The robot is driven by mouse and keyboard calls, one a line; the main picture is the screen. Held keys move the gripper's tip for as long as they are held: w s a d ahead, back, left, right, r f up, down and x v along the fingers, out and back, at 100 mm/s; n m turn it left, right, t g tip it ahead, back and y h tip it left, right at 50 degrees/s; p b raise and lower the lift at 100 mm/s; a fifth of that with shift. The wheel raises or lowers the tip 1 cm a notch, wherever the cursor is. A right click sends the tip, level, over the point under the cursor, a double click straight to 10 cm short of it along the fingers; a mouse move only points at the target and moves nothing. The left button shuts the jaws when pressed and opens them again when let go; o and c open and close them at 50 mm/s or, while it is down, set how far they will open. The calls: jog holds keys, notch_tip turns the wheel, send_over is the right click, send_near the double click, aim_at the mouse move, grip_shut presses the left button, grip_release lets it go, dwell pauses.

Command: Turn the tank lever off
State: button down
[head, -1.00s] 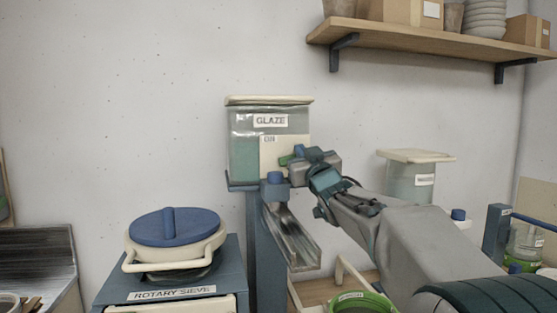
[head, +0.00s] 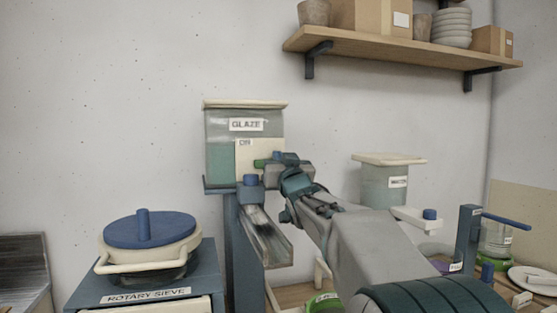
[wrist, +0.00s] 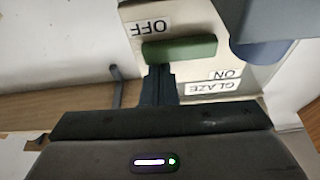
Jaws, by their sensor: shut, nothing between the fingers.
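The green lever (wrist: 180,50) lies crosswise on that plate in the wrist view, between the upside-down OFF and ON labels. It also shows in the head view (head: 261,163), partly hidden by my gripper. My gripper (wrist: 160,70) is shut and empty, its fingertips right at the lever's edge. I cannot tell whether they touch it.
A rotary sieve with a blue lid (head: 150,230) stands at left. A lidded container (head: 385,185) stands at right, and a shelf (head: 400,48) hangs above.

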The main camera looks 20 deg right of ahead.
jog(key=shift+r, duration=0.1)
notch_tip(320, 180, up, 5)
jog(key=p, duration=0.3)
jog(key=f+b+v, duration=0.1)
jog(key=b+v, duration=0.1)
jog(key=v, duration=0.8)
jog(key=shift+f+b, duration=0.15)
jog(key=shift+b, duration=0.15)
jog(key=shift+d, duration=0.1)
